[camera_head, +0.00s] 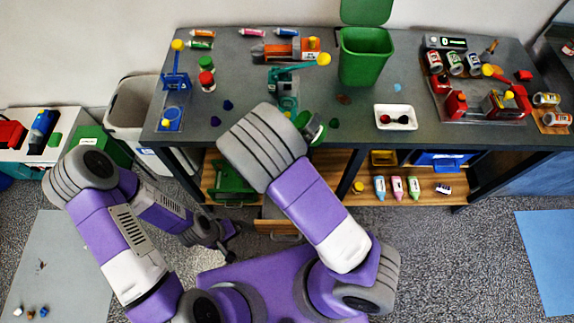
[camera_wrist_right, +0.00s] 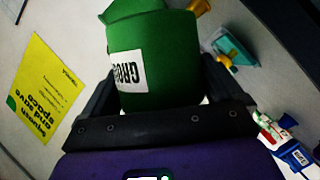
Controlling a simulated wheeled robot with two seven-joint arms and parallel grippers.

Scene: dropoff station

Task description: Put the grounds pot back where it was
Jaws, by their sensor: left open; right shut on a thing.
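The grounds pot (camera_wrist_right: 152,62) is a green cup-like pot with a white label, and only the letters "GRO" can be read clearly. In the right wrist view it sits between the dark fingers of my right gripper (camera_wrist_right: 165,88), which is shut on it. In the head view the pot (camera_head: 316,127) shows as a small green shape by the workbench's front edge, partly behind my right arm. That arm hides most of the right gripper there. My left gripper (camera_head: 222,236) is open and empty, low in front of the workbench's shelf.
The grey workbench (camera_head: 235,95) carries a green bin (camera_head: 366,58), a white tray (camera_head: 395,117), a blue stand (camera_head: 177,75), a teal and an orange machine. A grey tray of cans and red machines stands at right. A yellow sign (camera_wrist_right: 45,92) shows in the wrist view.

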